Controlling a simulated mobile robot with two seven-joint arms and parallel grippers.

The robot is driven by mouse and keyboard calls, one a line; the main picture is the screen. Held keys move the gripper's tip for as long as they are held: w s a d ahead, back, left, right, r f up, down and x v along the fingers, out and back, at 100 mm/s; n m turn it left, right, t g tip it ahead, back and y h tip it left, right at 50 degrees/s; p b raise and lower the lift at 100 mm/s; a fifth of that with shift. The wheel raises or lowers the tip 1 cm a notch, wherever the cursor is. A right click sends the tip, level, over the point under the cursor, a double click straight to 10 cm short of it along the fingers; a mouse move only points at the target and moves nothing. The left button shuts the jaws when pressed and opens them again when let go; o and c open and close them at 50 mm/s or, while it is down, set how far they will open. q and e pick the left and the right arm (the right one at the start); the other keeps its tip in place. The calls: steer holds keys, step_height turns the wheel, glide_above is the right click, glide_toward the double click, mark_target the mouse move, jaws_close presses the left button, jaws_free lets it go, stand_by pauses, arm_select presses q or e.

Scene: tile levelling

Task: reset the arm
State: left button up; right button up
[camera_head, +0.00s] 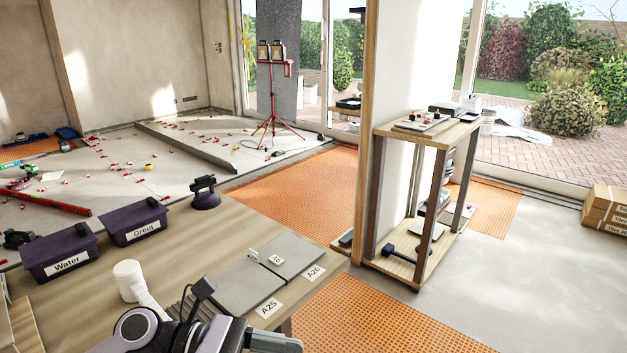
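My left arm shows at the bottom, left of centre, with white links and a dark round joint over the front of the wooden table (190,235). Dark and grey parts at its end, which look like my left gripper (272,342), point right near the bottom edge. Its fingers cannot be made out clearly, so its opening and any hold are unclear. My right arm and gripper are not in view. Grey tiles (290,254) lie just beyond the arm, with labels A25 (268,307), A26 (313,272) and A6 (276,260).
Purple bins marked Water (58,253) and Grout (133,222) stand on the table, with a dark suction-cup tool (204,193) behind. A wooden shelf (415,270) stands right. A red tripod lamp (271,95) stands behind. Cardboard boxes (605,208) sit far right; grey floor (480,275) is clear.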

arm_select(q)
steer(key=w+a+f+n+t+y+p, duration=0.1)
steer(key=a+n+t+y+p, duration=0.2)
steer(key=n+t, duration=1)
steer(key=w+a+f+n+t+y, duration=0.25)
steer(key=a+n+t, duration=0.25)
steer(key=n, duration=1.5)
steer(key=s+a+f+n+g+y+p, duration=0.1)
steer(key=s+a+f+n+g+y, duration=0.2)
steer(key=s+f+n, duration=0.4)
steer(key=s+a+f+n+g+y+p, duration=0.1)
steer(key=s+a+f+n+g+y, duration=0.2)
steer(key=s+f+n, duration=0.4)
step_height(320, 180, down, 2)
steer(key=a+n+y, duration=0.1)
steer(key=n+y, duration=0.1)
steer(key=n, duration=0.1)
steer(key=shift+a, duration=0.35)
steer(key=shift+y, duration=0.25)
steer(key=shift+c, duration=1.3)
steer(key=shift+a, duration=0.1)
